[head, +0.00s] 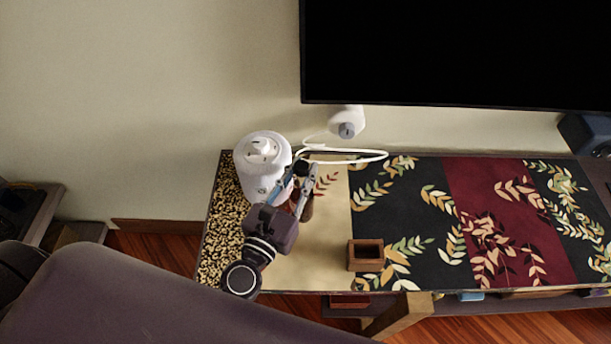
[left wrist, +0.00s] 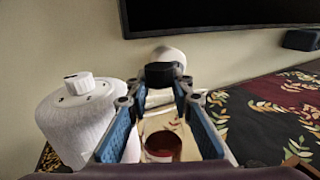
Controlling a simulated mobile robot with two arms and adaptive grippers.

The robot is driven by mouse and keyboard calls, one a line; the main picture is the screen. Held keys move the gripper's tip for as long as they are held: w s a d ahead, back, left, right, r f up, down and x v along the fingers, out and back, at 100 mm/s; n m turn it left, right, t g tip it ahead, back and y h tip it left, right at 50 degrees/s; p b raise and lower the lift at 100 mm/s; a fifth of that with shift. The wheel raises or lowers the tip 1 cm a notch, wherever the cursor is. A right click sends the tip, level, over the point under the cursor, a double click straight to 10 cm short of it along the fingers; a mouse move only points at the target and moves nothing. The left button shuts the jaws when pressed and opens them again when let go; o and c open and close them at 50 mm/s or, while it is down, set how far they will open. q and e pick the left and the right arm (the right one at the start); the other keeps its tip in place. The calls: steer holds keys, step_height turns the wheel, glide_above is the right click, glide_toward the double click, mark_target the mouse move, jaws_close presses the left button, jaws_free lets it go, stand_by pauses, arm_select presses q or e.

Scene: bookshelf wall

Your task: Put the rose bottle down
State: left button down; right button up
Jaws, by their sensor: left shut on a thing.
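My left gripper (head: 306,184) reaches over the left part of the patterned cabinet top (head: 320,262). Its two blue-padded fingers, also large in the left wrist view (left wrist: 160,112), are shut on the rose bottle (left wrist: 160,147). The bottle looks clear with a dark red part, and sits between the pads. In the head view only a small reddish-brown bit of it (head: 307,208) shows beside the fingers. Whether its base touches the top cannot be told. My right gripper is not in view.
A white rounded container (head: 262,160) stands just left of the fingers. A white device (head: 347,124) with a looping cable is behind, below a large black screen (head: 455,50). A small open wooden box (head: 365,255) stands at the front. The top's right side is clear.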

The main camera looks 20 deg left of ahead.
arm_select(q)
steer(key=shift+r, duration=0.1)
steer(key=shift+s+a, duration=0.1)
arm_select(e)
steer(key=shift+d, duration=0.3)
arm_select(q)
steer(key=c, duration=1.7)
jaws_free()
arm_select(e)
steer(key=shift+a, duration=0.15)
